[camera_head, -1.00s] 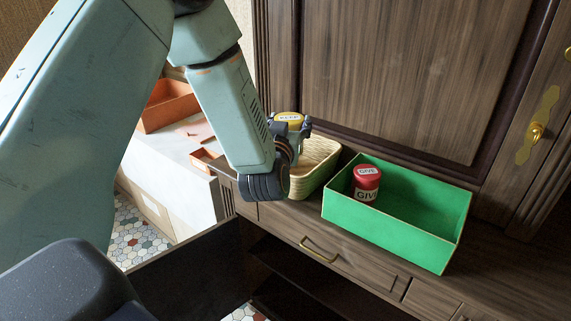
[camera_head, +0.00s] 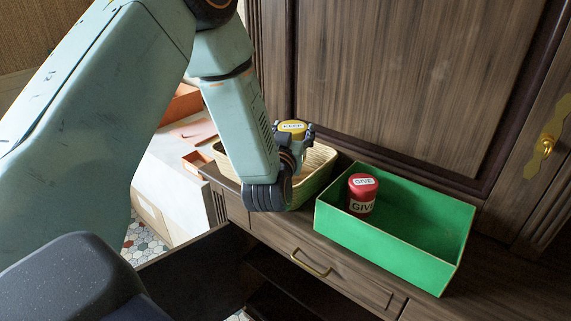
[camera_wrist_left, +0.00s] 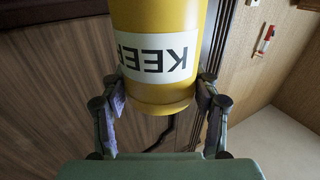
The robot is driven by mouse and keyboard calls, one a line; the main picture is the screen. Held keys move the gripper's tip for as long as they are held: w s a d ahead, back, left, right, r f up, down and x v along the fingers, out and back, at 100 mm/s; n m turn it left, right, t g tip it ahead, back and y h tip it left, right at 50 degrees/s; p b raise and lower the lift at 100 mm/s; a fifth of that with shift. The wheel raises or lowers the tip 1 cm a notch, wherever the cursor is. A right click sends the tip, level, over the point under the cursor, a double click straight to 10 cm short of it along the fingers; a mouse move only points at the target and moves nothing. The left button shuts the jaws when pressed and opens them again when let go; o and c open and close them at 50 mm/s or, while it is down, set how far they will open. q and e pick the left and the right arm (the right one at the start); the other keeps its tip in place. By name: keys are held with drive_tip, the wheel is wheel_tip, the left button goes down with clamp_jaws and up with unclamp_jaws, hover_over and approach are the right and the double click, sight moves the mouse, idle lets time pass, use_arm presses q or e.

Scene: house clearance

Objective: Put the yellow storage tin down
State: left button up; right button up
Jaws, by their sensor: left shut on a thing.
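My right gripper is not in view.
A green box (camera_head: 385,240) stands right of the basket and holds a red tin (camera_head: 362,193) labelled "GIVE". A tall wooden cabinet front (camera_head: 400,80) rises behind. Orange trays (camera_head: 180,104) lie on a white surface at left. A drawer with a brass handle (camera_head: 311,263) is below.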

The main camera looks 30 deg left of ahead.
use_arm(q)
wheel_tip(320, 180, down, 7)
drive_tip(key=shift+a+r+b, duration=0.1)
drive_tip(key=shift+r+b, duration=0.05)
drive_tip(key=shift+b, duration=0.25)
drive_tip(key=shift+f, duration=0.2)
drive_tip(key=shift+w+f, duration=0.1)
drive_tip(key=shift+w, duration=0.1)
drive_tip(key=shift+s+f, duration=0.15)
drive_tip(key=shift+f, duration=0.05)
drive_tip(key=shift+f+b, duration=0.1)
drive_tip(key=shift+b, duration=0.25)
